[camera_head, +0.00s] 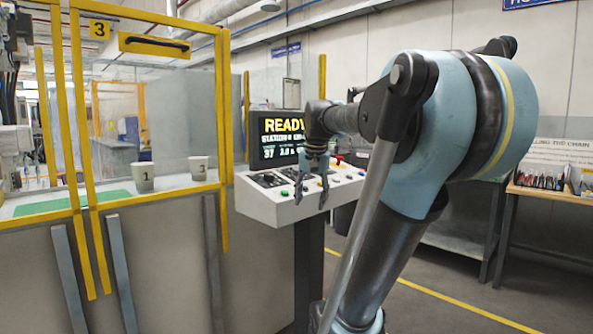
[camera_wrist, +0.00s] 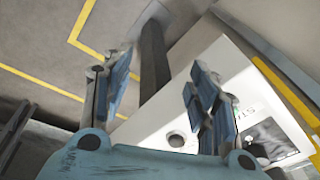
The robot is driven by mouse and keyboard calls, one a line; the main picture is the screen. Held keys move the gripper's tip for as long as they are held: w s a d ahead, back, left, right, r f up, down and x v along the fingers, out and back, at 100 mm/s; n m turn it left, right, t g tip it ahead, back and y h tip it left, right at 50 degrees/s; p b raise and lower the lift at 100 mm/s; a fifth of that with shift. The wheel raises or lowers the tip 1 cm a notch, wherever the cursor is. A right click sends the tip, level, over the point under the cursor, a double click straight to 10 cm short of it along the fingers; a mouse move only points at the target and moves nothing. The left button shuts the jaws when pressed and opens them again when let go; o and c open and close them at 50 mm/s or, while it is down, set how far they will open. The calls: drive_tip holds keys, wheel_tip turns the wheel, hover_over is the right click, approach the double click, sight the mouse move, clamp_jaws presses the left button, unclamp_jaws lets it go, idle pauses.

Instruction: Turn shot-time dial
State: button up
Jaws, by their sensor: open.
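A white control console (camera_head: 262,208) stands on a dark post in the middle of the head view. Its sloped top carries several small buttons and knobs, too small to tell which is the shot-time dial. My gripper (camera_head: 311,202) hangs fingers down in front of the console and hides part of its top. In the wrist view my gripper (camera_wrist: 160,78) is open with nothing between its fingers. A white console face (camera_wrist: 225,75) lies beyond the right finger, with a dark round spot (camera_wrist: 177,139) that may be a knob or a hole.
A screen (camera_head: 275,138) reading "READY" stands behind the console. At left is a yellow-framed cell (camera_head: 84,130) with white cups (camera_head: 144,178) marked 1 and 3. A bench (camera_head: 550,192) stands at right. A dark post (camera_wrist: 153,60) shows in the wrist view.

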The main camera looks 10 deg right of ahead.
drive_tip(key=w+r+m, duration=0.3)
drive_tip(key=w+r, duration=0.8)
drive_tip(key=r, duration=0.1)
wheel_tip(320, 180, up, 9)
drive_tip(key=m, duration=0.5)
hover_over(297, 171)
drive_tip(key=s+d, duration=0.1)
drive_tip(key=d, duration=0.1)
drive_tip(key=w+f, duration=0.1)
drive_tip(key=f, duration=0.4)
drive_tip(key=w+a+f, duration=0.1)
drive_tip(key=f, duration=1)
drive_tip(key=shift+w+a, duration=0.35)
drive_tip(key=shift+w, duration=0.05)
drive_tip(key=shift+y, duration=0.3)
drive_tip(key=c, duration=1.1)
